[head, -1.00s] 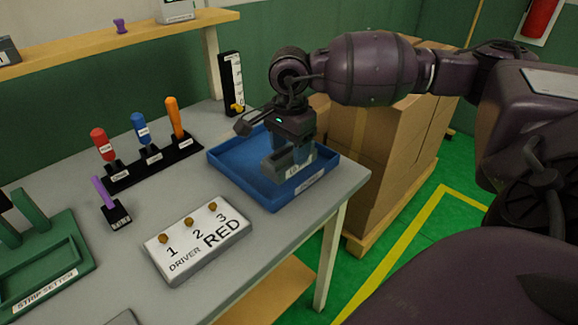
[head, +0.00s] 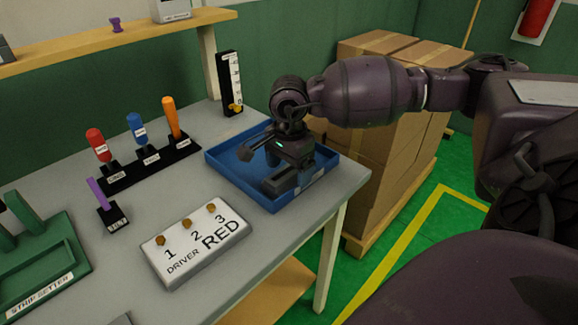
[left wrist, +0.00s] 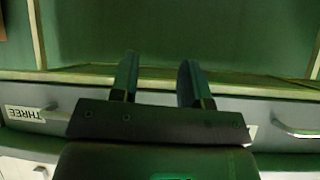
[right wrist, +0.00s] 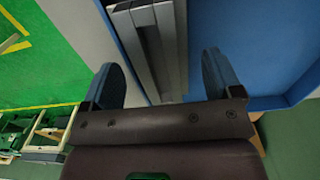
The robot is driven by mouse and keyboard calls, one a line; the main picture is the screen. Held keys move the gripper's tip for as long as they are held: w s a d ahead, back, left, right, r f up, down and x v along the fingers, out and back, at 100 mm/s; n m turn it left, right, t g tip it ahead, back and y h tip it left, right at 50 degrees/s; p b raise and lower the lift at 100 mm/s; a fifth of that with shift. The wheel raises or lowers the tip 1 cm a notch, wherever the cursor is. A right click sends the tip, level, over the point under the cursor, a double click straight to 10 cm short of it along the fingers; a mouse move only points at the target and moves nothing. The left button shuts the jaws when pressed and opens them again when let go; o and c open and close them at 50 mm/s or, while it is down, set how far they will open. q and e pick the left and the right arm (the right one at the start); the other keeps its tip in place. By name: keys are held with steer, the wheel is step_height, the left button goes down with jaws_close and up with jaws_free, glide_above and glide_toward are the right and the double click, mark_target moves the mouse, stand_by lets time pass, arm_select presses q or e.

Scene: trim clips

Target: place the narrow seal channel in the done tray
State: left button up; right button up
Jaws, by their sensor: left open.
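The blue tray (head: 226,167) stands at the right end of the grey bench; the label on its front is partly hidden. My right gripper (head: 288,182) is low inside it, pointing down. In the right wrist view a long grey channel (right wrist: 156,45) lies in the tray near one wall, between and beyond the two spread fingers. A gap shows on both sides, so the fingers do not grip it. In the head view the gripper mostly hides it. My left gripper (left wrist: 158,65) is open and empty, facing a bench with drawers.
A white DRIVER RED block (head: 196,240) with knobs lies in front of the tray. A black rack (head: 150,165) of coloured tools stands left of it. A green strip setter (head: 45,255) is at far left. Cardboard boxes (head: 375,145) stand behind the bench's right end.

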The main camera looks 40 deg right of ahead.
steer(key=shift+r, duration=0.15)
steer(key=shift+r, duration=0.25)
step_height(320, 180, up, 12)
steer(key=p, duration=0.1)
steer(key=shift+f, duration=0.2)
stand_by(0.5)
